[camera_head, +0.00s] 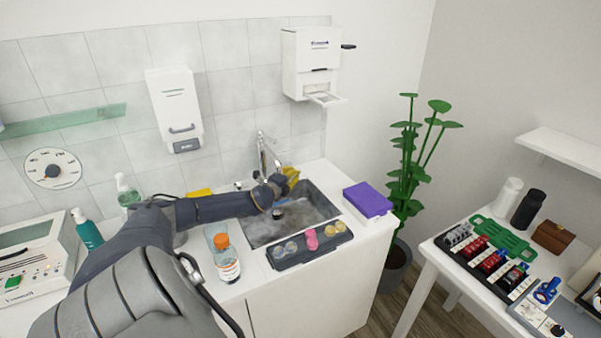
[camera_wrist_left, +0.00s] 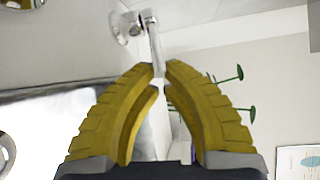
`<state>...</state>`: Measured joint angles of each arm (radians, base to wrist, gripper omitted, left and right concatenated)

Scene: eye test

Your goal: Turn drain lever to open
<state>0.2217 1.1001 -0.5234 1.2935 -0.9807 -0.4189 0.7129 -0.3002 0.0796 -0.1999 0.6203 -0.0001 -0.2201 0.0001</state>
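The sink (camera_head: 335,207) is set in the white counter and seems to hold greyish water. The chrome faucet (camera_head: 264,152) stands at its back edge. My left gripper (camera_head: 292,172), with yellow fingers, is over the back of the sink, just right of the faucet. In the left wrist view a thin chrome bar (camera_wrist_left: 154,42) runs from a chrome fitting (camera_wrist_left: 125,24) down to the fingertips, which are close together. I cannot tell whether they grip it or it lies behind them. I cannot make out for certain which part is the drain lever. My right gripper is not in view.
A dark tray (camera_head: 290,262) with small coloured pots lies at the sink's front edge. A bottle with an orange cap (camera_head: 226,260) stands left of it, near my left arm. A purple box (camera_head: 368,200) sits right of the sink. A plant (camera_head: 410,165) stands beyond the counter.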

